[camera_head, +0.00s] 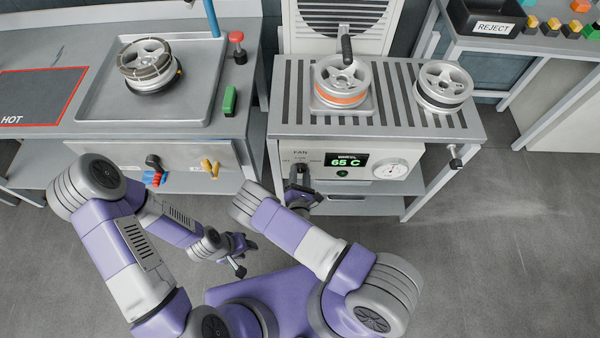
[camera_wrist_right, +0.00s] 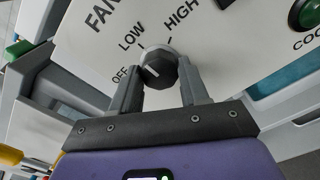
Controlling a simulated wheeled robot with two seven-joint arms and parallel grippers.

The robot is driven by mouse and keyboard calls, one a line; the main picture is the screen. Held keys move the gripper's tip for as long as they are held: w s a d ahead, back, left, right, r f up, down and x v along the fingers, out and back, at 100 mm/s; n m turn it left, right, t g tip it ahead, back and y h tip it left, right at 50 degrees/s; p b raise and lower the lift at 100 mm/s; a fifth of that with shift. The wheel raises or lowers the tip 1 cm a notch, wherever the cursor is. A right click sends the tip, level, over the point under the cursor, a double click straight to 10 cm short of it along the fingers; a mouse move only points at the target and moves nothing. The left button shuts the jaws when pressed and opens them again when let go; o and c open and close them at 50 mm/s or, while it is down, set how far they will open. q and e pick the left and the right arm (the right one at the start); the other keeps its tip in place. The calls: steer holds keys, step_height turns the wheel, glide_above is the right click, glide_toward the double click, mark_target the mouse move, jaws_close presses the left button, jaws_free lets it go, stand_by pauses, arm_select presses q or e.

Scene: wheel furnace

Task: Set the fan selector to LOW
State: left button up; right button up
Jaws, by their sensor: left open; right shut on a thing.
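The fan selector (camera_wrist_right: 158,68) is a dark round knob on a pale panel marked FAN, with OFF, LOW and HIGH around it. A short white mark shows on the left part of its face, the side of OFF and LOW; I cannot tell exactly which label it points to. My right gripper (camera_wrist_right: 160,84) has one finger on each side of the knob and is shut on it. My left gripper (camera_head: 243,258) is open and empty, low in front of the benches.
The panel (camera_head: 405,152) also has a green display reading 65 C and a round dial (camera_head: 388,170). Above it, two wheels (camera_head: 341,82) (camera_head: 443,84) rest on a slatted top. A third wheel (camera_head: 146,62) lies in a tray at left. Floor at right is clear.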

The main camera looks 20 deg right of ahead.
stand_by(0.4)
steer(key=o, duration=1)
steer(key=shift+o, duration=0.2)
steer(key=p+v, duration=0.1)
steer(key=v, duration=0.6)
steer(key=shift+s, duration=0.3)
steer(key=shift+a, duration=0.1)
